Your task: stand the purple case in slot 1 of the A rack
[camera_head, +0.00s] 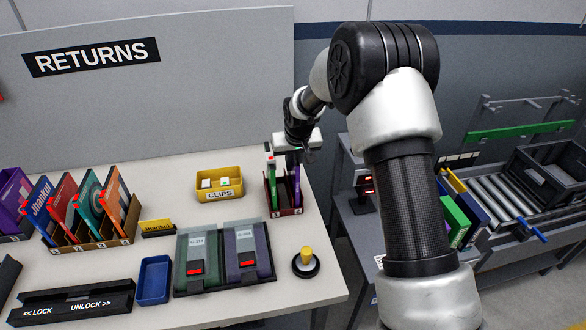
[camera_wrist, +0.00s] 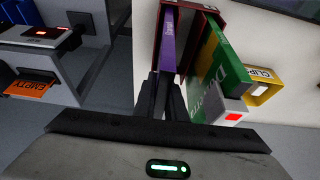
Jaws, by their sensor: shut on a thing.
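A thin purple case (camera_head: 296,182) stands upright at the dark red rack (camera_head: 288,211) near the table's right edge. My gripper (camera_head: 298,150) is above it, pointing down. In the wrist view, my gripper's fingers (camera_wrist: 168,98) are shut on the near end of the purple case (camera_wrist: 168,42). A green case (camera_head: 274,172) with a red tag stands beside it in the dark red rack, and also shows in the wrist view (camera_wrist: 212,72). A brown slotted rack (camera_head: 88,243) at the left holds several cases. I cannot read an A label on either rack.
A yellow clips bin (camera_head: 220,188), a blue tray (camera_head: 153,280), two lock cradles (camera_head: 222,258), a yellow-topped knob (camera_head: 306,262) and a lock/unlock block (camera_head: 70,303) are on the table. A roller conveyor (camera_head: 500,195) is at the right. The table between bin and cradles is clear.

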